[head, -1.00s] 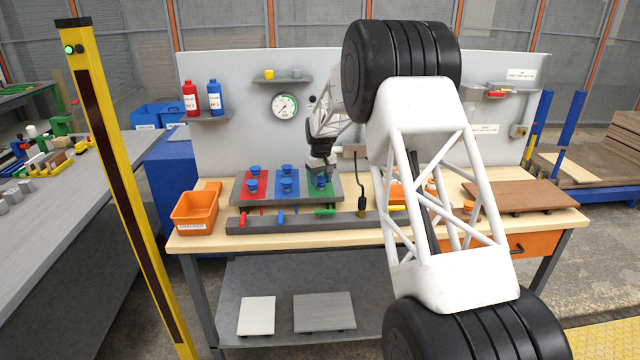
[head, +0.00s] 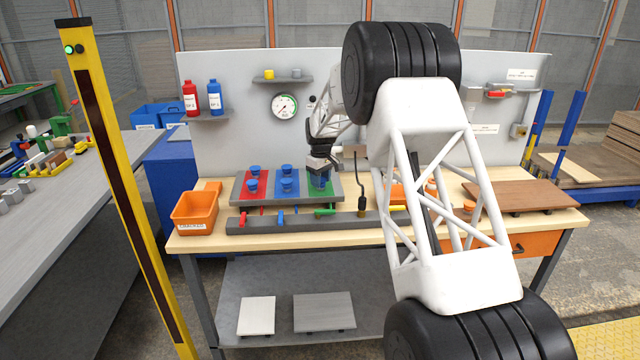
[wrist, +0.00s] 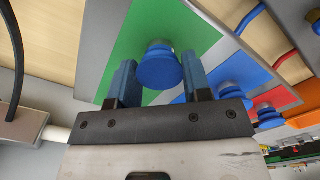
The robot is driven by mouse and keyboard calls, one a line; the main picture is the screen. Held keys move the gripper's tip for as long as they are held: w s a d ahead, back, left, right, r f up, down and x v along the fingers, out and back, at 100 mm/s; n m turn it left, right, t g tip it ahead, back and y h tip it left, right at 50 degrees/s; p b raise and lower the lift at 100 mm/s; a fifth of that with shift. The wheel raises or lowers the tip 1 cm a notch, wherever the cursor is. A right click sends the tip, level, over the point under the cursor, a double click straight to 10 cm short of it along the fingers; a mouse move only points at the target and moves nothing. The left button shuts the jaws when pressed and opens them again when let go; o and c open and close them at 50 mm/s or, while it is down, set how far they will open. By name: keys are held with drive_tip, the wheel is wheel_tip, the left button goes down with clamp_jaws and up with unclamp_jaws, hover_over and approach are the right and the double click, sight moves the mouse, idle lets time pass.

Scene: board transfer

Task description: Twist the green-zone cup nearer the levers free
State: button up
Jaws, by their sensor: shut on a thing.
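The board (head: 338,200) on the bench has red, blue and green zones. In the wrist view, a round blue cup (wrist: 160,68) stands over the green zone (wrist: 205,35). My gripper (wrist: 160,80) has its two blue fingers on either side of this cup and is shut on it. In the head view my gripper (head: 320,178) is low over the green zone, and its fingers largely cover the cup. I cannot make out a second cup on the green zone. The green lever (head: 325,212) is at the board's front edge.
Blue cups stand on the red zone (head: 243,190) and the blue zone (head: 276,193). Red (head: 243,220) and blue (head: 281,217) levers are left of the green one. An orange bin (head: 194,212) is at left; a brown board (head: 520,194) lies at right.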

drive_tip(key=shift+n, duration=0.3)
drive_tip(key=n, duration=0.2)
drive_tip(key=shift+n, duration=0.3)
drive_tip(key=o, duration=0.9)
drive_tip(key=shift+o, duration=0.2)
drive_tip(key=shift+r, duration=0.15)
drive_tip(key=shift+r, duration=3.8)
